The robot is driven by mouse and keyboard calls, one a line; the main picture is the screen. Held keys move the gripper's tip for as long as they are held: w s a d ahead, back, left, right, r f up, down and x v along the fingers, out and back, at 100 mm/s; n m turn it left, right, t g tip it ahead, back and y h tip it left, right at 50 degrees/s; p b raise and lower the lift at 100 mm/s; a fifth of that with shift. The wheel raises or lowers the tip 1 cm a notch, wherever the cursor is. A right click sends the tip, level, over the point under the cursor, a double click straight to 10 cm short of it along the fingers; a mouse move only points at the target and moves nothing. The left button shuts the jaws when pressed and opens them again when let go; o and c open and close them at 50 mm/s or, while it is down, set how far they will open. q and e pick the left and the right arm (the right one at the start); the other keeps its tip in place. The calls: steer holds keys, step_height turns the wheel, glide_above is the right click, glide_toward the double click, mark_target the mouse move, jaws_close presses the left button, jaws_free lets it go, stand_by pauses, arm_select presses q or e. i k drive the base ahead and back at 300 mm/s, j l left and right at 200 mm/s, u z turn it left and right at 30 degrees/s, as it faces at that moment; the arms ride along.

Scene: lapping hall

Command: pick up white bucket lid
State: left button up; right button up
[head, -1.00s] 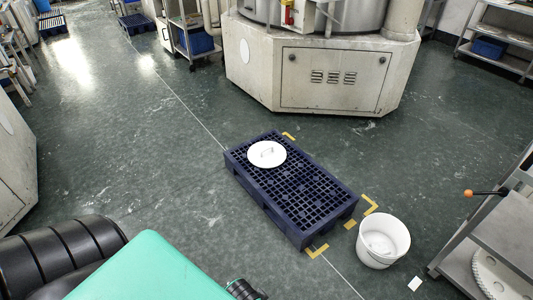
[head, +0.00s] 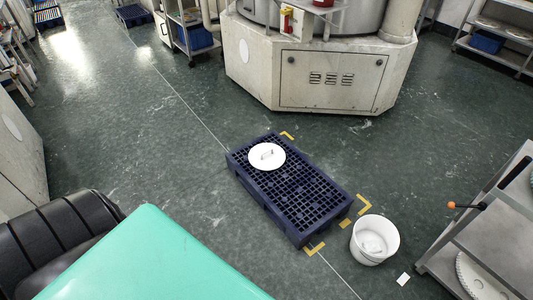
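The white bucket lid (head: 267,157) lies flat near the far end of a dark blue pallet (head: 318,222) on the floor. It is round with a small handle on top. An open white bucket (head: 374,240) stands on the floor to the right of the pallet's near end, apart from the lid. Neither of my grippers shows in the head view, so nothing of mine is seen touching the lid.
A large pale machine (head: 308,72) stands behind the pallet. A grey metal cart (head: 490,215) with an orange-tipped lever stands at the right. A teal surface (head: 150,262) fills the near left. Green floor around the pallet is mostly clear.

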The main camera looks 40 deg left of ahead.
mark_target(265, 157)
steer(key=i+j, duration=0.2)
steer(key=j, duration=0.2)
steer(key=i+j, duration=0.2)
steer(key=j, duration=0.15)
steer(key=i+j, duration=0.15)
steer(key=j, duration=0.25)
steer(key=i+j+z, duration=0.1)
steer(key=j, duration=0.3)
steer(key=i+j, duration=0.3)
